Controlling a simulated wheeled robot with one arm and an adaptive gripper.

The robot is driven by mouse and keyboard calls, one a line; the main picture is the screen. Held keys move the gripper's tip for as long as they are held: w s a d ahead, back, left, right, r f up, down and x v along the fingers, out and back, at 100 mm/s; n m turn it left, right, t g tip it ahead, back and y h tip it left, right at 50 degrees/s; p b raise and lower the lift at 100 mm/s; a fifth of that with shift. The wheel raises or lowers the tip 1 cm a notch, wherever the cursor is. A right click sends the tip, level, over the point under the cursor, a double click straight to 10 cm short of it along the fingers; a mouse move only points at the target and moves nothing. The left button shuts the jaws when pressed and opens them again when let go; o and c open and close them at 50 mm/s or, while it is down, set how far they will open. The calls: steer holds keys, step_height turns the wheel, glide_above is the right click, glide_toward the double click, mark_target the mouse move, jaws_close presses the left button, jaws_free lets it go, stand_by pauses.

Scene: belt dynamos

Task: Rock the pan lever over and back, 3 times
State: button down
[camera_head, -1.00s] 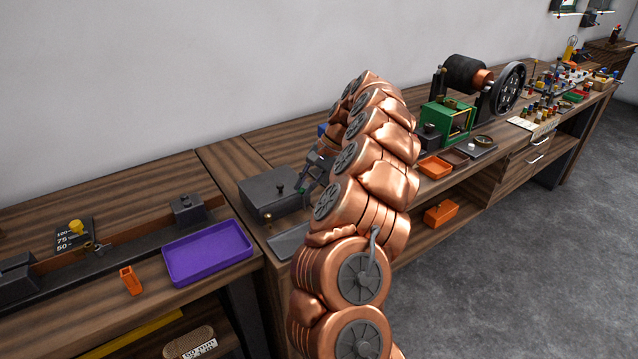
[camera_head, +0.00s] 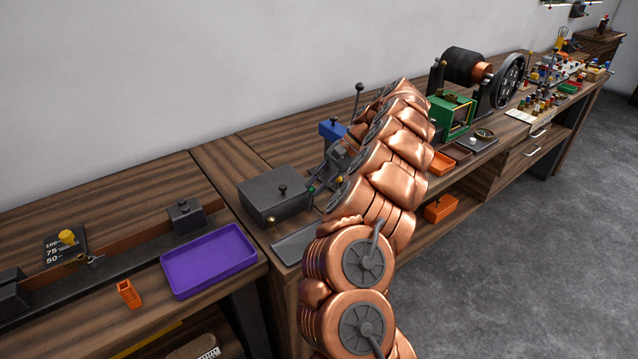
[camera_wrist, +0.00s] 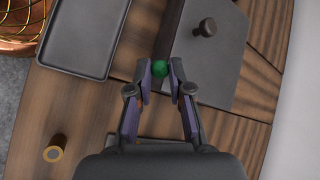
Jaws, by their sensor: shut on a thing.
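The lever's green round knob (camera_wrist: 160,71) sits between my fingertips in the wrist view. My gripper (camera_wrist: 160,76) is shut on this green knob, one fingertip on each side. In the head view my gripper (camera_head: 318,185) is beside the dark grey box, and the green knob (camera_head: 311,190) shows small at its tips. The dark grey box with a black lid knob (camera_head: 272,197) stands just left of the gripper; in the wrist view its lid (camera_wrist: 218,75) lies to the right of the fingers. The lever's shaft and pivot cannot be made out clearly.
A shallow grey tray (camera_head: 291,243) lies in front of the box. A purple tray (camera_head: 208,262) and a small orange cup (camera_head: 128,294) stand on the left bench. A blue block (camera_head: 331,130) and a black-knobbed rod (camera_head: 358,90) stand behind my arm. A green machine (camera_head: 451,117) is further right.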

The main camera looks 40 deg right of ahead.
steer(key=c, duration=1.3)
jaws_free()
steer(key=shift+d+r, duration=0.1)
steer(key=shift+r, duration=4.75)
steer(key=shift+r, duration=0.1)
